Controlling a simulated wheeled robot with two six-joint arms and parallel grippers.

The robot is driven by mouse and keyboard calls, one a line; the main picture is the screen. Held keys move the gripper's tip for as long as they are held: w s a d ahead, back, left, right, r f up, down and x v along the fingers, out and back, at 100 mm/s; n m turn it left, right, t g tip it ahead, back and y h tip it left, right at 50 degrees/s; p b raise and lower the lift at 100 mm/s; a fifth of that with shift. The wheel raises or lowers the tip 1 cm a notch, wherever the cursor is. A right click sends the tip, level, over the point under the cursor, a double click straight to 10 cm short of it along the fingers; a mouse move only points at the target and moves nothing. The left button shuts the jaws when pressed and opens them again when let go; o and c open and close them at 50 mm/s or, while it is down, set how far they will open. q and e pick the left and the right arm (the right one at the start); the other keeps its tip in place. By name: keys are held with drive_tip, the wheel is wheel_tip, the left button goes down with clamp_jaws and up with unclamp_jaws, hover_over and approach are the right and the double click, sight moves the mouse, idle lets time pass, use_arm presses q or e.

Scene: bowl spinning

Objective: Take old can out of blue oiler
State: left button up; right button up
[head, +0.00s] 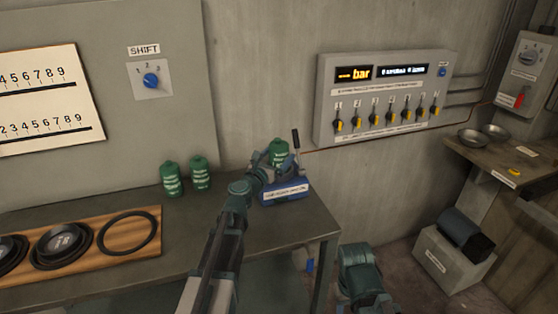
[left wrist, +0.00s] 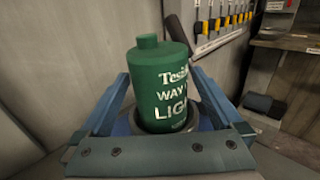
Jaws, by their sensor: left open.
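The blue oiler (head: 286,192) stands on the table near its right back end, with a dark lever rising on its right side. A green can (head: 278,150) sits upright in the top of the oiler. In the left wrist view the can (left wrist: 165,85) stands in a dark round socket, its base hidden. My left gripper (head: 268,160) is at the can, with its open fingers on either side of it. In the left wrist view the fingers (left wrist: 160,95) show gaps to the can. My right gripper is not clearly in view; a green arm part of mine shows low at right.
Two more green cans (head: 186,176) stand on the table (head: 200,225) left of the oiler. A wooden board (head: 155,215) with dark round parts lies further left. A valve panel (head: 385,95) is on the wall behind. The table's right edge is close to the oiler.

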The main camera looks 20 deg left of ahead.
use_arm(q)
drive_tip(key=shift+w+d, duration=0.1)
drive_tip(key=shift+w, duration=0.7)
drive_tip(key=shift+s, duration=0.1)
drive_tip(key=shift+c, duration=0.2)
clamp_jaws()
